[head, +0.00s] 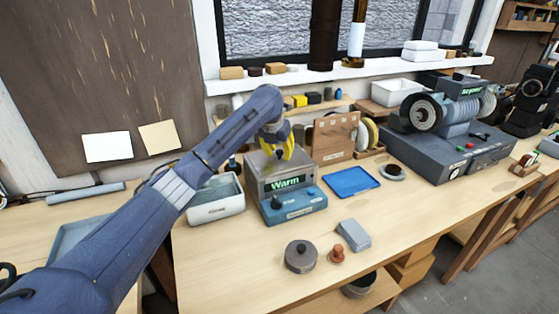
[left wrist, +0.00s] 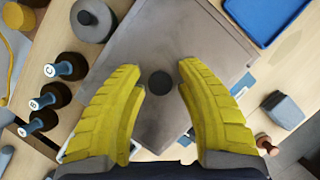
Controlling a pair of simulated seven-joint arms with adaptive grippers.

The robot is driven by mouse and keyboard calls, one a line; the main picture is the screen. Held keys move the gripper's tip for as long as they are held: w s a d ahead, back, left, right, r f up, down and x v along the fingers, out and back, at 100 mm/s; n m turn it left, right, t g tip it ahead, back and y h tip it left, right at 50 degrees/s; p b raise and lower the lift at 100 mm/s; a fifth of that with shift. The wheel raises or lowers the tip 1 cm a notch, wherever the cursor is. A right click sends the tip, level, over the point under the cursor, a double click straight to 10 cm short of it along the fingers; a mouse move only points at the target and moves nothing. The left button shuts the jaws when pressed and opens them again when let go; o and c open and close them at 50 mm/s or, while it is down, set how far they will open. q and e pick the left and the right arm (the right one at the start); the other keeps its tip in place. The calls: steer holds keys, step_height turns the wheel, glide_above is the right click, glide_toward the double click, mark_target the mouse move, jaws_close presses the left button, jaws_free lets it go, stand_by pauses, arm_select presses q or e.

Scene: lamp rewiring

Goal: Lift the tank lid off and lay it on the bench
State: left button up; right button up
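The tank (head: 283,185) is a grey metal box on a blue base, with a green "Warm" display on its front. Its flat grey lid (left wrist: 207,45) lies on top and has a small round black knob (left wrist: 160,83) in the middle. My left gripper (head: 281,147) is over the tank, pointing down. In the left wrist view its yellow fingers (left wrist: 162,70) are open, one on each side of the knob, with a gap on both sides. My right gripper is not in view.
A white bin (head: 216,211) stands left of the tank. A blue tray (head: 364,184) lies to its right. A round grey pot (head: 300,262), a red-brown stopper (head: 337,257) and a grey-blue block (head: 356,240) stand in front. The bench front right of them is clear.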

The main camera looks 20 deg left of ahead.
arm_select(q)
jaws_close()
steer(key=shift+r, duration=0.2)
